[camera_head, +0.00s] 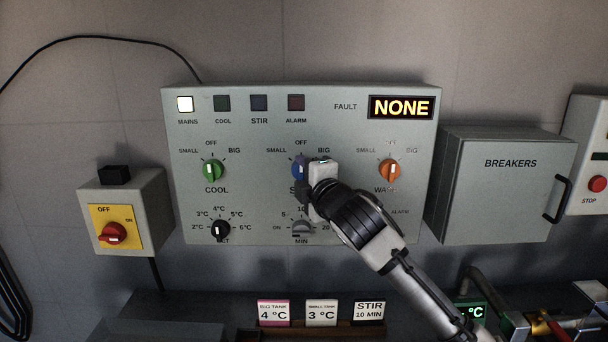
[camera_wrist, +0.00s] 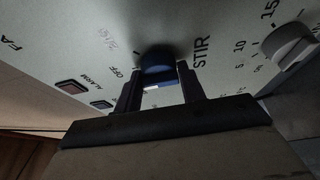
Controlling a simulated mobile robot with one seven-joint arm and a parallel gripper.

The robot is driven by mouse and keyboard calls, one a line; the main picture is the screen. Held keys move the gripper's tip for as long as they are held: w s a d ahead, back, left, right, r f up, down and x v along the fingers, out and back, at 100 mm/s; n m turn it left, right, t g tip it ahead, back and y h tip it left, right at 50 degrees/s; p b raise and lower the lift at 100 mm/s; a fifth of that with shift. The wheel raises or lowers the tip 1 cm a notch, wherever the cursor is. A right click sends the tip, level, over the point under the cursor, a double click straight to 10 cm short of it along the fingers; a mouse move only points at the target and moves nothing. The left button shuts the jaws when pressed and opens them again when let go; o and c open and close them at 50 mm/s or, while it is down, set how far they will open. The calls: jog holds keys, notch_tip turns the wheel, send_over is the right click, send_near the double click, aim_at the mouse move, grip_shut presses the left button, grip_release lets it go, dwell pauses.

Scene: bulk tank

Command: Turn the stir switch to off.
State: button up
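The blue stir knob (camera_head: 297,170) sits in the middle of the control panel, partly covered by my gripper (camera_head: 303,177). In the wrist view the blue knob (camera_wrist: 158,68) lies between the two dark fingertips of my gripper (camera_wrist: 160,82), one on the OFF side and one on the STIR side. The finger gap looks about as wide as the knob, so the gripper appears open around it; contact is not clear. A white mark shows on the knob close to the finger on the OFF side. Its exact setting is hard to read.
The green cool knob (camera_head: 213,170) is left of the stir knob and the orange wash knob (camera_head: 389,171) is right. The grey minutes knob (camera_head: 302,228) is just below my gripper. A breakers box (camera_head: 505,200) stands right of the panel, a red-yellow switch (camera_head: 113,234) left.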

jog(key=o, duration=0.4)
jog(key=b+v, duration=0.3)
jog(key=v, duration=1.1)
jog(key=shift+w+b, duration=0.1)
jog(key=shift+b, duration=0.2)
